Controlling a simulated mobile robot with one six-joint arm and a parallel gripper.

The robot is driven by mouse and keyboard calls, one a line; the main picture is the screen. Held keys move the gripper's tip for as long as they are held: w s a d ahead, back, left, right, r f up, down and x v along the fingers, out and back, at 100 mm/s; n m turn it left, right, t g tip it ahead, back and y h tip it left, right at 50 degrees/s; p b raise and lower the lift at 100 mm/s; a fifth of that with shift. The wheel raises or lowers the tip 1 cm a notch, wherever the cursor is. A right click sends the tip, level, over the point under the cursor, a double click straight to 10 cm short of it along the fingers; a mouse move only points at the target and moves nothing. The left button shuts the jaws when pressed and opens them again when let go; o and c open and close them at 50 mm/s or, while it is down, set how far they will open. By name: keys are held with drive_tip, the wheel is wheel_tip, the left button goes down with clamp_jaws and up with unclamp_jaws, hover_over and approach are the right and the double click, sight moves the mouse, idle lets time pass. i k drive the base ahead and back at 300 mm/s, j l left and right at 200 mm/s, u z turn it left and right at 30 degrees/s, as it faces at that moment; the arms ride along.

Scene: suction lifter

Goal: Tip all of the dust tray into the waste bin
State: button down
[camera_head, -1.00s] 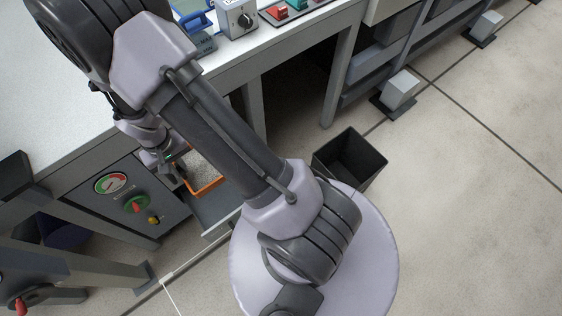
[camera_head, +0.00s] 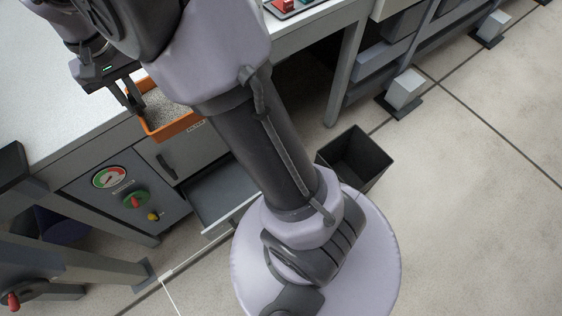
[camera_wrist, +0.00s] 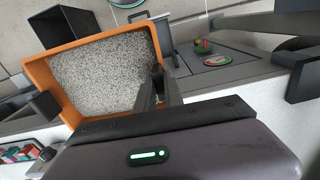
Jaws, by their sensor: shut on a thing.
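The dust tray (camera_head: 176,130) is orange, with grey speckled dust (camera_head: 166,108) in it. The waste bin (camera_head: 355,158) is a dark, open-topped box on the floor, right of the cabinet and apart from the tray. A dark box at the upper left of the wrist view (camera_wrist: 62,22) looks like the same bin. My arm hides part of the tray in the head view.
An open grey drawer (camera_head: 222,192) juts out below the tray. A panel with a gauge (camera_head: 109,177) and knobs is left of it. The white bench top (camera_head: 45,90) lies behind. My arm crosses between tray and bin. Open floor (camera_head: 450,210) lies to the right.

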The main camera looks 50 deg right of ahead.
sight(358, 163)
drive_tip(key=z, duration=0.45)
drive_tip(key=j+z, duration=0.1)
drive_tip(key=z, duration=0.3)
drive_tip(key=i+j+z, duration=0.1)
drive_tip(key=z, duration=0.75)
drive_tip(key=j+z, duration=0.15)
drive_tip(key=z, duration=0.75)
drive_tip(key=j+z, duration=0.15)
drive_tip(key=z, duration=0.25)
